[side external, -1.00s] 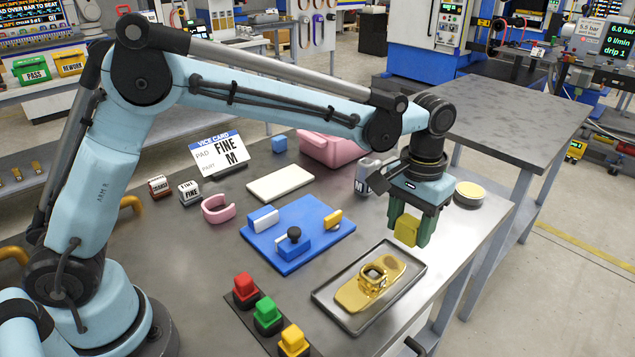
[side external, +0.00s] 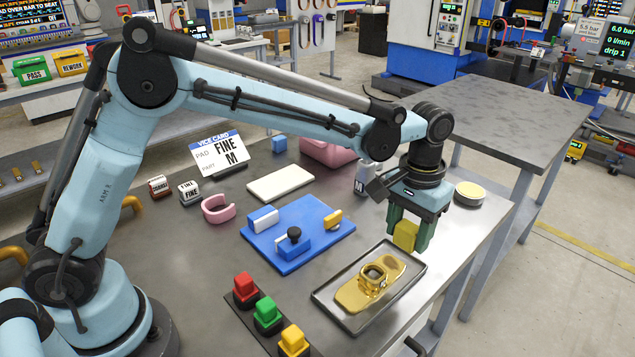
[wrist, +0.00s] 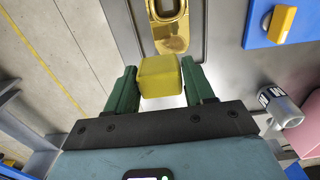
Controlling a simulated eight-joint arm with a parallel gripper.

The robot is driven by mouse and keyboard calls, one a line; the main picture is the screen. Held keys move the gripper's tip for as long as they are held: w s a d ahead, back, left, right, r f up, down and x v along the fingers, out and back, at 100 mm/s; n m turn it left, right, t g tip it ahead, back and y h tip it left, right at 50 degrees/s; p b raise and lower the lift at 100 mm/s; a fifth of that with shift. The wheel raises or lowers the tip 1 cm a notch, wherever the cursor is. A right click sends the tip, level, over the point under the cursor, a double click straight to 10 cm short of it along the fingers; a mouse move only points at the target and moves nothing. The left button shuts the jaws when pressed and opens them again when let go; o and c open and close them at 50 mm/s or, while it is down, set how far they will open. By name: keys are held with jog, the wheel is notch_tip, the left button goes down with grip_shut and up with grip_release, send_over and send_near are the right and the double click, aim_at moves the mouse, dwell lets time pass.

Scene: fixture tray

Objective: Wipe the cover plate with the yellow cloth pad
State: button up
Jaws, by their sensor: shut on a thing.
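My gripper (side external: 408,238) is shut on the yellow cloth pad (side external: 404,235), which sits between its two green fingers. In the wrist view the pad (wrist: 161,77) also shows between the fingers. The brass-coloured cover plate (side external: 352,297) lies in a shallow grey tray (side external: 322,300), with a raised ring in its middle and a darker patch near its far end. The pad is above the far end of the plate, with a gap seeming to remain.
A blue fixture board (side external: 330,232) with a black knob stands left of the tray. Red, green and yellow buttons (side external: 267,316) are at the front.

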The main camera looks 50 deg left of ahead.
aim_at(400, 270)
jog(key=shift+f, duration=3.5)
jog(key=shift+a+r, duration=0.25)
jog(key=shift+a, duration=0.3)
jog(key=shift+c, duration=0.4)
jog(key=shift+a, duration=1.5)
jog(key=shift+d, duration=2.1)
jog(key=shift+r, duration=4)
jog(key=shift+s+a, duration=0.1)
